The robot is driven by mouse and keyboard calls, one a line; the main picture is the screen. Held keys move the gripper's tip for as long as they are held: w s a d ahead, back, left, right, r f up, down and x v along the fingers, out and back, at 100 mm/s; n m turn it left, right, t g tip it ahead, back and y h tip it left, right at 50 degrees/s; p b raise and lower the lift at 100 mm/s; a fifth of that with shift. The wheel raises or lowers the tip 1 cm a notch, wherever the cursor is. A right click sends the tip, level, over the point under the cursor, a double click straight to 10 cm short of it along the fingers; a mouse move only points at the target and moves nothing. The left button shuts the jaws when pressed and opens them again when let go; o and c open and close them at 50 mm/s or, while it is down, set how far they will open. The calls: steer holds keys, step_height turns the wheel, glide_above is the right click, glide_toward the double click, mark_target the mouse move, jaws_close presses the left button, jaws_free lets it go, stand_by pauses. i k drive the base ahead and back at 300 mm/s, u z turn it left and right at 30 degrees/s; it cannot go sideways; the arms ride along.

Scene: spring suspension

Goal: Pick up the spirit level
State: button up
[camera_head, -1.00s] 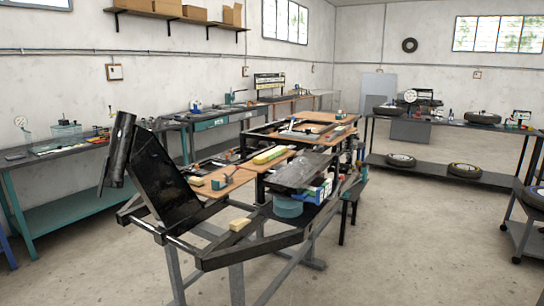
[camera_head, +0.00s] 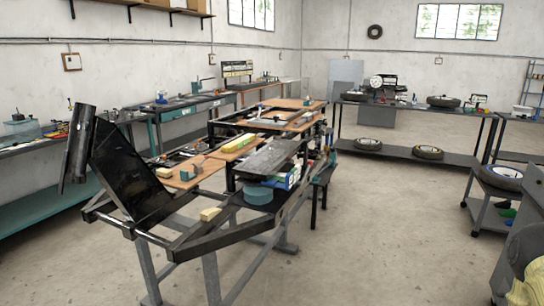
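I cannot make out the spirit level for certain at this distance. A long yellow bar (camera_head: 240,143) lies on a wooden board on the central frame bench (camera_head: 150,237); I cannot tell whether it is a level. My gripper is not in view.
Workbenches (camera_head: 200,101) with small tools line the left wall. A shelf with wheels (camera_head: 428,152) stands at the back right. A cart with a wheel (camera_head: 502,178) is at right. A partly cut-off grey and yellow shape (camera_head: 525,268) fills the lower right corner. Open concrete floor (camera_head: 390,230) lies right of the bench.

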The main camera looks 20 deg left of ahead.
mark_target(230, 147)
steer(key=u, duration=0.4)
steer(key=i, duration=0.4)
steer(key=u, duration=0.95)
steer(key=i, duration=0.7)
steer(key=u, duration=0.35)
